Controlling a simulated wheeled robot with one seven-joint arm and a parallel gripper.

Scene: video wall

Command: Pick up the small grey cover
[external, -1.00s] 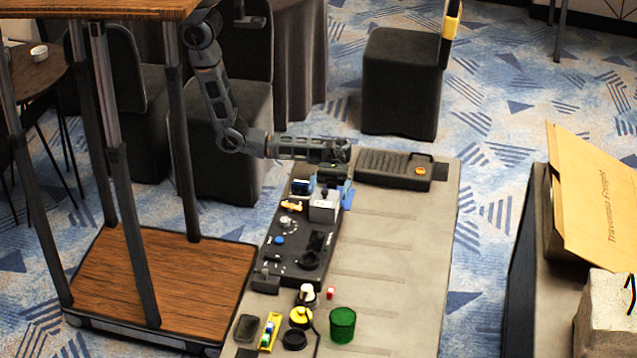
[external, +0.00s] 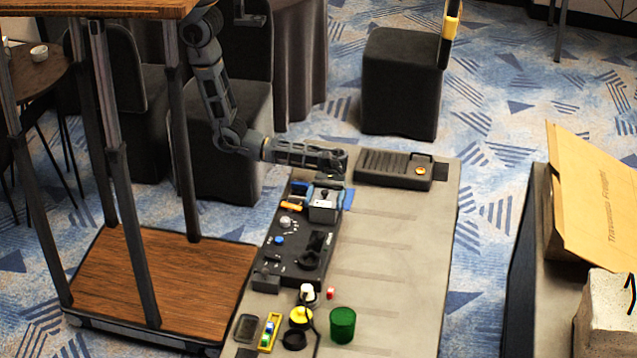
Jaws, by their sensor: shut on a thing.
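A dark ridged device (external: 393,167) lies at the table's far end, close to my wrist. An orange piece (external: 291,206) is left of the cover. A green cup (external: 342,325) and several small items stand at the near end. The table's right side is clear.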

